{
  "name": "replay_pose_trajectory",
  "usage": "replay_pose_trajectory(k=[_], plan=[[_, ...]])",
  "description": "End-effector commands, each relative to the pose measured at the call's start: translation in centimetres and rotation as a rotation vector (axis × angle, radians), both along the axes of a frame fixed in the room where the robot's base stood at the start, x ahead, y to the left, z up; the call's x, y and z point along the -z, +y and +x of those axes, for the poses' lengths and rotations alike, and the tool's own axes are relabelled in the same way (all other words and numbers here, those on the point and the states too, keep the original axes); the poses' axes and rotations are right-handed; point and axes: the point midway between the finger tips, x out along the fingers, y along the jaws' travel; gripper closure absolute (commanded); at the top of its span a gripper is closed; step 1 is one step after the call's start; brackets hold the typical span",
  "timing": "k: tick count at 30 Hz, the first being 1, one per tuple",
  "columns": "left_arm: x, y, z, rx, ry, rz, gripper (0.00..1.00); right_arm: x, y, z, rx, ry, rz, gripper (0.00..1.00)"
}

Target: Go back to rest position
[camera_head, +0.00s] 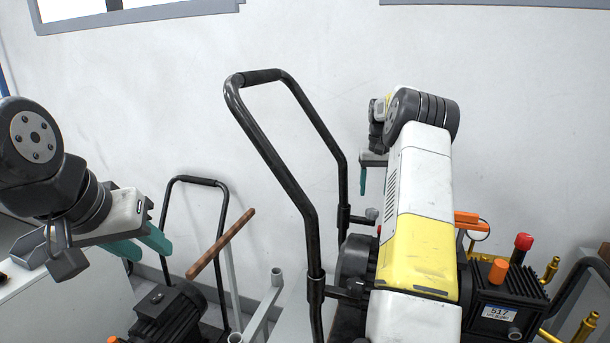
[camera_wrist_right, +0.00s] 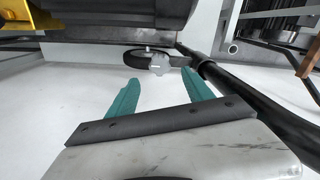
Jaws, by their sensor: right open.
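My left gripper (camera_head: 146,242) is at the left of the head view, with two teal fingers apart and nothing between them. My right arm reaches forward over the pressure washer (camera_head: 505,300) and hides part of it. My right gripper (camera_head: 376,180) is beyond that washer, near the wall, partly hidden behind its own wrist. In the right wrist view its two teal fingers (camera_wrist_right: 160,78) are spread and empty.
The washer's black tube handle (camera_head: 280,155) rises between my two arms. A white wall (camera_head: 540,130) closes off the back.

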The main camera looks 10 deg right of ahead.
Motion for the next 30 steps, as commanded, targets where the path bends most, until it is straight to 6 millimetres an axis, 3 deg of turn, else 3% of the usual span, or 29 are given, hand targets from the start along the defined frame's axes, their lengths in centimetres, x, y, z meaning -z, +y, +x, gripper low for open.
replay_pose_trajectory(k=[5,11,15,21,26,30], plan=[[0.0,0.0,0.0,0.0,0.0,0.0,0.64,-2.7,2.0,-0.5,-0.025,-0.031,-0.006,0.4],[0.0,0.0,0.0,0.0,0.0,0.0,0.64,-9.7,8.3,-4.2,-0.094,-0.127,-0.015,0.4],[0.0,0.0,0.0,0.0,0.0,0.0,0.64,-13.7,12.9,-8.4,-0.14,-0.204,-0.014,0.4],[0.0,0.0,0.0,0.0,0.0,0.0,0.64,-17.0,18.7,-15.9,-0.197,-0.313,0.003,0.4],[0.0,0.0,0.0,0.0,0.0,0.0,0.64,-17.5,22.4,-22.5,-0.236,-0.401,0.028,0.4],[0.0,0.0,0.0,0.0,0.0,0.0,0.64,-16.5,25.0,-28.1,-0.264,-0.472,0.058,0.4]])
